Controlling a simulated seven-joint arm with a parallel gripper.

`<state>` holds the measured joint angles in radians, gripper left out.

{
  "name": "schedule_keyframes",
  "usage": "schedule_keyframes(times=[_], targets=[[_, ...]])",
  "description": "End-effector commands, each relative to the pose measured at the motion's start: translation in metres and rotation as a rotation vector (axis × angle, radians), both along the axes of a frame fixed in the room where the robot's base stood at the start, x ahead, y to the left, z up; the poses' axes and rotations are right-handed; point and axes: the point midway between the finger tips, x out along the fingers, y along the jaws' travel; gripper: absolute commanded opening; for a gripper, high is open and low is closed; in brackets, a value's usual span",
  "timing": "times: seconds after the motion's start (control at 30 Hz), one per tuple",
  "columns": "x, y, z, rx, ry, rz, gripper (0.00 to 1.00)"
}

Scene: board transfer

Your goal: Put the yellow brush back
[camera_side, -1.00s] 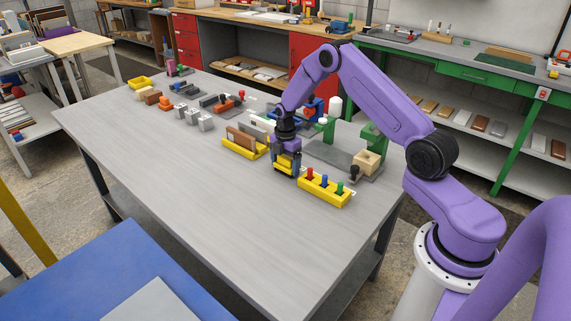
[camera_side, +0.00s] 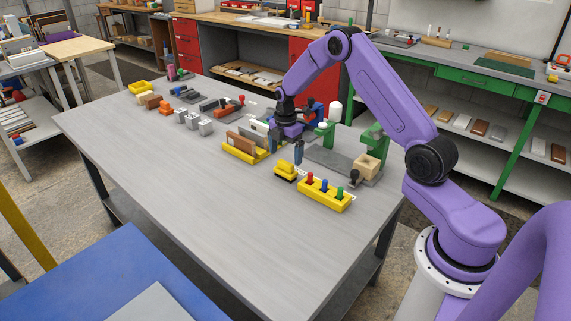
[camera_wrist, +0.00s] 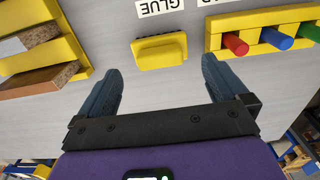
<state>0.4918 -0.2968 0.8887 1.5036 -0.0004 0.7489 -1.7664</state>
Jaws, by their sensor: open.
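The yellow brush (camera_side: 286,170), a yellow block with a dark lower edge, stands on the grey table between a yellow holder with boards and a yellow rack of coloured pegs. In the wrist view the brush (camera_wrist: 160,52) lies just beyond the fingertips, beside a white label reading GLUE. My gripper (camera_side: 286,153) is open and empty, above the table and a little behind the brush, apart from it. Both blue-grey fingers also show spread in the wrist view (camera_wrist: 161,72).
The peg rack (camera_side: 324,195) stands right of the brush, and the board holder (camera_side: 240,152) stands left. A grey fixture with green posts (camera_side: 374,140) and a wooden block is behind right. The table's front (camera_side: 200,210) is clear.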

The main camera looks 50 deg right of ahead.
Motion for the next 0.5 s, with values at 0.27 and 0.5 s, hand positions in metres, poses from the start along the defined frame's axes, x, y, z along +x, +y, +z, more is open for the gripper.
schedule_keyframes(times=[0.27,0.5], targets=[[0.001,-0.001,0.044,-0.001,-0.003,-0.001,1.00],[0.000,0.000,0.054,0.000,0.000,-0.001,1.00]])
